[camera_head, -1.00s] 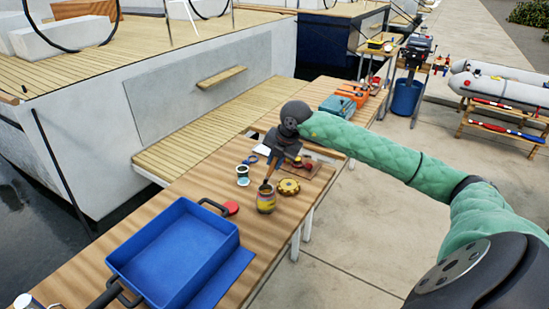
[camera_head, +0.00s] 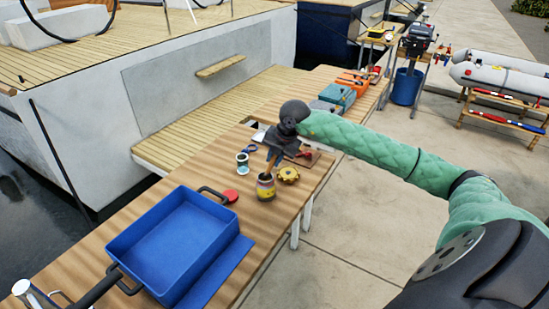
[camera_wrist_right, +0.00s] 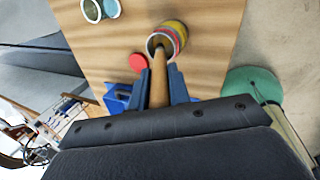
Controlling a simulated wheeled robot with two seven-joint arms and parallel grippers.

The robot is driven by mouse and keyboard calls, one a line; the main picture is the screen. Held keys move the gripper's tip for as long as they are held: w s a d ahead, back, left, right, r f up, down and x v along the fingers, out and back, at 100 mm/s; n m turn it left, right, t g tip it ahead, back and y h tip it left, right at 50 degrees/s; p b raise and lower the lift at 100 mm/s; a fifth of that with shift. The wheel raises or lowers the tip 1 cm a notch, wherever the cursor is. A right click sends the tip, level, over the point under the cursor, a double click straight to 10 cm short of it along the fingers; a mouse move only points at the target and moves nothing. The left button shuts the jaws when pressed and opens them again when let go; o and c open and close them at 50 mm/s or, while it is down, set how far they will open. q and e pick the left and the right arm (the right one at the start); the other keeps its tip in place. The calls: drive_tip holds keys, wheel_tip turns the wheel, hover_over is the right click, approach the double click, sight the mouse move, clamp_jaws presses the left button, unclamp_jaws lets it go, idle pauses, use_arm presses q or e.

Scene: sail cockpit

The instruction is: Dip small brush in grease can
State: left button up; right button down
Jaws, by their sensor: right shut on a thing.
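The grease can (camera_head: 266,190) stands upright on the wooden table, a small yellow and red-brown jar with an open top. My right gripper (camera_head: 273,160) is above it, shut on the small brush (camera_head: 269,168). In the right wrist view, the brush's wooden handle (camera_wrist_right: 159,86) runs between the two blue fingers (camera_wrist_right: 160,92) to the mouth of the can (camera_wrist_right: 170,36). The brush's lower end is at or inside the can's opening; its bristles are hidden. I cannot tell how deep it reaches. My left gripper is out of view.
A yellow, scalloped round piece (camera_head: 288,175) sits close right of the can. A small pot (camera_head: 242,160) and a red disc (camera_head: 231,195) are to its left. A large blue tray (camera_head: 172,245) fills the near table. Toolboxes (camera_head: 338,93) stand farther back.

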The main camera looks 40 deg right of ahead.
drive_tip(key=shift+f, duration=0.1)
idle(0.3)
drive_tip(key=shift+f+b, duration=0.45)
idle(0.6)
drive_tip(key=shift+f+b, duration=0.1)
drive_tip(key=shift+b, duration=0.3)
idle(1.8)
drive_tip(key=shift+r+p, duration=1)
drive_tip(key=shift+r, duration=2.55)
